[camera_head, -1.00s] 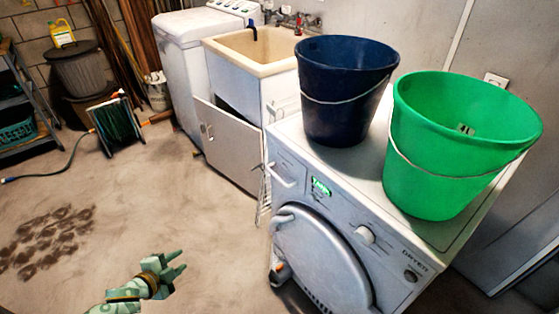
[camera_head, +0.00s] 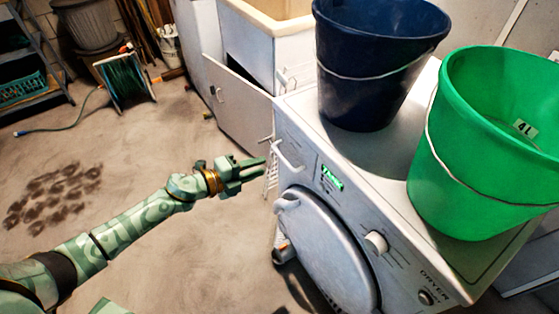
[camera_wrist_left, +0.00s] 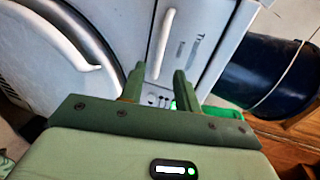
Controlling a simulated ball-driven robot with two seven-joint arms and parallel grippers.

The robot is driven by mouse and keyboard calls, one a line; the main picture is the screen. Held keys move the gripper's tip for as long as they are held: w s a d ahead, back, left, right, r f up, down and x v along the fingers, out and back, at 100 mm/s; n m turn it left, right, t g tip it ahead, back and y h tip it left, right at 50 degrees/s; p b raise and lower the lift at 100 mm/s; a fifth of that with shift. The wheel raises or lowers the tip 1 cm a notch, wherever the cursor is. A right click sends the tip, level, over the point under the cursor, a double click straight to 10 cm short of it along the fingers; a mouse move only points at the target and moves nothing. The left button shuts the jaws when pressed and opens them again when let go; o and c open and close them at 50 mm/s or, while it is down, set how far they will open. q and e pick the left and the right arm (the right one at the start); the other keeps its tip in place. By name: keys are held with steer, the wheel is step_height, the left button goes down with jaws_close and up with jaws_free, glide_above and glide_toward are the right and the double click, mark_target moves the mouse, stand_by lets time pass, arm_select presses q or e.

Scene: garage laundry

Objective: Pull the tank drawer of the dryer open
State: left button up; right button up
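The white dryer (camera_head: 400,255) stands at the right in the head view. Its tank drawer (camera_head: 296,135) is at the upper left of the front and looks closed, with a white bar handle (camera_head: 288,157). My left gripper (camera_head: 265,167) is just left of this handle, apart from it, with its fingers pointing toward it. In the left wrist view the two fingers (camera_wrist_left: 160,85) are spread with nothing between them. The drawer handle (camera_wrist_left: 163,45) shows upright beyond them. My right gripper is in neither view.
A dark blue bucket (camera_head: 370,70) and a green bucket (camera_head: 480,150) stand on the dryer top. The round dryer door (camera_head: 330,250) is below the drawer. A sink cabinet door (camera_head: 240,110) hangs open behind my gripper. The floor on the left is mostly clear.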

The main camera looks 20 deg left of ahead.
arm_select(q)
steer(key=b+x, duration=0.1)
steer(key=x, duration=0.6)
steer(key=shift+w+d+b, duration=0.2)
steer(key=shift+b, duration=0.1)
steer(key=shift+c, duration=0.2)
jaws_close()
